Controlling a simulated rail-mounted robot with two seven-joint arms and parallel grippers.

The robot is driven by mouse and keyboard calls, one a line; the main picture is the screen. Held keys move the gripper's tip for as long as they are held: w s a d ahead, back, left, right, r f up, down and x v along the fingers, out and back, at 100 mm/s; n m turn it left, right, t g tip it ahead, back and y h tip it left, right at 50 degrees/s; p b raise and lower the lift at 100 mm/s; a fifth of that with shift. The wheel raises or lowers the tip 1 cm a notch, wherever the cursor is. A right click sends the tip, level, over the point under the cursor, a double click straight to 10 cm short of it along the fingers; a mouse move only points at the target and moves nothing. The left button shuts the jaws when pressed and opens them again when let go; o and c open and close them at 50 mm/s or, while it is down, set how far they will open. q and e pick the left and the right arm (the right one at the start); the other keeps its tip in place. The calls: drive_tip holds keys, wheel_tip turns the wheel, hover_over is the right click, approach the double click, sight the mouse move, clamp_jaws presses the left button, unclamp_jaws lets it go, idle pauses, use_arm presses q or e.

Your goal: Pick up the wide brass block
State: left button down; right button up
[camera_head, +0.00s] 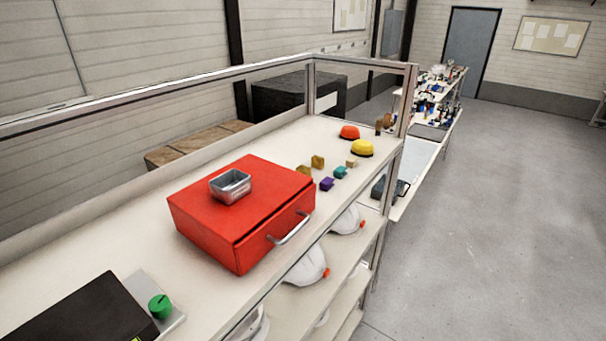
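Two brass-coloured blocks stand on the top shelf just beyond the red case. One brass block (318,162) is farther back. The other brass block (304,170) is nearer, close to the case's far right corner. They are small here, and I cannot tell surely which is the wide one. A purple block (326,184), a teal block (340,172) and a pale tan block (351,163) sit to their right. Neither of my grippers is in view.
The red case (210,236) carries a metal tin (230,185). An orange helmet shell (349,132) and yellow helmet shell (362,148) sit beyond the blocks. A frame rail (170,88) runs along the shelf's back. White helmets (348,220) lie below. The floor at right is clear.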

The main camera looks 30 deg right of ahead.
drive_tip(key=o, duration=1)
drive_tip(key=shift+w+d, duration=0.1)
